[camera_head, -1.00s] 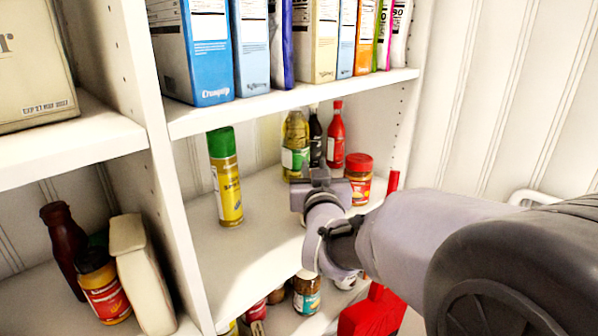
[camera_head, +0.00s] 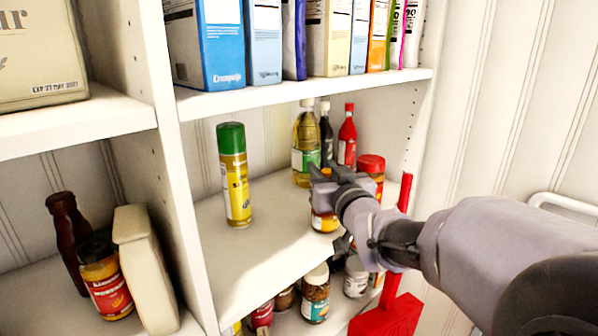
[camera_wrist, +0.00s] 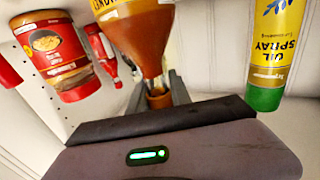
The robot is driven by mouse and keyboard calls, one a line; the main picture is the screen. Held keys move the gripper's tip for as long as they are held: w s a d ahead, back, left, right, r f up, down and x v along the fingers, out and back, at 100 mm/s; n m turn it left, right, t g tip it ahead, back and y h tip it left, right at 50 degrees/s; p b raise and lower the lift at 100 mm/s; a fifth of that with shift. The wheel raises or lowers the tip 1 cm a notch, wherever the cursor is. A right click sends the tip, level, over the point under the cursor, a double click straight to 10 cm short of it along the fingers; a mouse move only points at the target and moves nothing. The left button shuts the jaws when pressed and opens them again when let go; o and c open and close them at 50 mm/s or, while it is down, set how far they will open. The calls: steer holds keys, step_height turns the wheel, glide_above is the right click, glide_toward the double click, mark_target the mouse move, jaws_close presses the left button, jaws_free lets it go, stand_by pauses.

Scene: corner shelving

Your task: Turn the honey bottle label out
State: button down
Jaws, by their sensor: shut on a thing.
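The honey bottle (camera_wrist: 143,42) is amber and narrows to a small neck.
A green-capped oil spray can (camera_head: 235,177) stands left on the middle shelf (camera_head: 255,245). A clear oil bottle (camera_head: 305,150), a dark bottle, a red bottle (camera_head: 347,140) and a red-lidded jar (camera_head: 371,170) stand behind and right. Boxes fill the shelf above; jars stand below.

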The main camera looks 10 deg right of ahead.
steer(key=c, duration=1.1)
jaws_free()
steer(key=s+d+b, duration=0.1)
steer(key=s+d, duration=0.2)
steer(key=s, duration=1.4)
steer(key=s+d+f+m+g+h, duration=0.4)
steer(key=f+m+h, duration=0.1)
steer(key=f+m, duration=0.15)
steer(key=s+a+f+g+y, duration=0.4)
steer(key=s+a+f+g, duration=0.4)
steer(key=s, duration=0.5)
steer(key=shift+s+a+f, duration=0.4)
steer(key=shift+a+f, duration=0.55)
steer(key=shift+a, duration=0.25)
